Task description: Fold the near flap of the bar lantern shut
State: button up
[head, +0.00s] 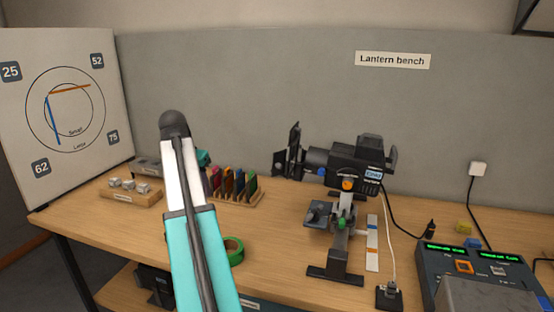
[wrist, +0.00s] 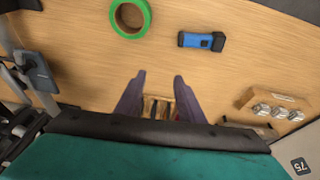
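The black lantern (head: 355,168) stands on a clamp stand on the bench, right of centre in the head view. Dark upright flaps (head: 290,155) stick out at its left end. They look open, but I cannot tell which is the near one. A blue-grey plate (head: 320,212) sits lower by the stand; a similar plate (wrist: 35,70) shows at the left of the wrist view. My gripper (wrist: 158,88) has its two fingers apart with nothing held between them. It is left of the lantern, away from the flaps; in the head view my arm mostly hides it.
A wooden rack of coloured gels (head: 235,190), a green tape roll (head: 234,250), a blue torch (wrist: 201,41) and a wooden block with metal pieces (head: 130,190) lie around my arm. A fader console (head: 480,270) and cables are at right. Bench is clear between tape and stand.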

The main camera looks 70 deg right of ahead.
jog(key=s+d+r+m, duration=0.3)
jog(key=s+d+r, duration=0.3)
jog(key=s+r, duration=0.35)
jog(key=m+g, duration=0.1)
jog(key=m, duration=0.3)
send_near(279, 163)
jog(key=a+r, duration=0.3)
jog(key=r, duration=0.2)
jog(key=shift+w+a+r+h, duration=0.1)
jog(key=shift+w+h, duration=0.3)
jog(key=shift+s+p+x, duration=0.2)
jog(key=shift+p+x, duration=1.05)
jog(key=shift+x, duration=5.65)
